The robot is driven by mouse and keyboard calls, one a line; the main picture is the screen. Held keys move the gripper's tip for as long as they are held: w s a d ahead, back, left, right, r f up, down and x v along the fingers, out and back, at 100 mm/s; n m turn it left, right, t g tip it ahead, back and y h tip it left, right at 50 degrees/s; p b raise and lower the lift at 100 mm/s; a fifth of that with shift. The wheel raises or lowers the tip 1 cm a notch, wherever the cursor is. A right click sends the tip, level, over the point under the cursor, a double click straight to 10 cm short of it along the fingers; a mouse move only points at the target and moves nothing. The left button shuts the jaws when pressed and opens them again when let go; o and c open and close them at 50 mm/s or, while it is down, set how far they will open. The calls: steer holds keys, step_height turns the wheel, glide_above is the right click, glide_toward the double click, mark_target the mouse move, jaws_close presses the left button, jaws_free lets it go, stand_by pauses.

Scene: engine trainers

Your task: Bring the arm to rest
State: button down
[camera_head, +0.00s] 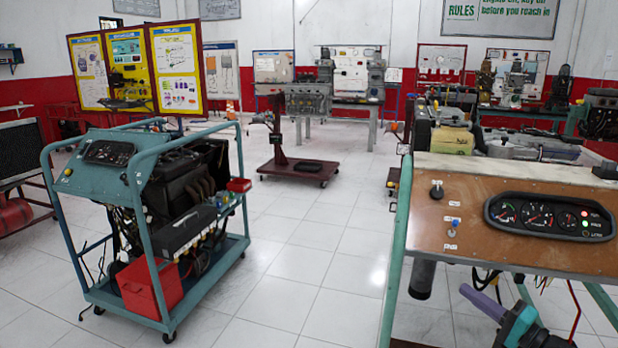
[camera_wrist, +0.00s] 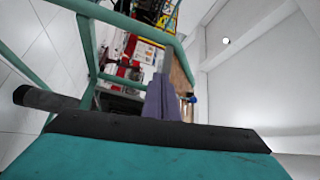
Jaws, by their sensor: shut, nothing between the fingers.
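My gripper (camera_head: 480,300) is low at the right of the head view, below the front edge of the brown instrument panel of the right engine trainer. Its purple-grey fingers are together, with nothing held. My teal wrist part is behind the fingers, partly cut off by the bottom edge. In the wrist view the shut fingers of my gripper (camera_wrist: 161,90) point toward the trainer's green frame (camera_wrist: 140,27). The fingers appear apart from the frame, but the exact gap cannot be told.
The right trainer's panel (camera_head: 463,256) carries gauges and knobs above my gripper. A dark cylinder (camera_head: 422,279) hangs below it, left of the fingers. A teal engine cart (camera_head: 140,215) stands at left. White tiled floor (camera_head: 300,265) between them is clear.

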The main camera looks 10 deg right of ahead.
steer(key=w+a+f+g, duration=0.3)
steer(key=a+f+g, duration=0.3)
steer(key=a+f, duration=0.9)
steer(key=s+a+f+n+g, duration=0.1)
steer(key=s+a+f+g, duration=0.3)
steer(key=f, duration=0.5)
steer(key=s+a+f+n+g, duration=0.1)
steer(key=s+a+f+g, duration=0.1)
steer(key=a+f, duration=0.55)
steer(key=s+a+f+n+g+h, duration=0.2)
steer(key=s+a+f+g, duration=0.1)
steer(key=s+f, duration=0.4)
steer(key=s+a+f+n+g+h, duration=0.1)
steer(key=s+a+f+g+h, duration=0.15)
steer(key=s+f, duration=0.45)
steer(key=s+d+f+n+g+h, duration=0.1)
steer(key=s+f+n+g+h, duration=0.35)
steer(key=s+f, duration=0.55)
step_height(320, 180, up, 14)
steer(key=s+p, duration=0.1)
steer(key=p, duration=1.2)
steer(key=shift+a+r, duration=0.15)
steer(key=shift+s, duration=0.1)
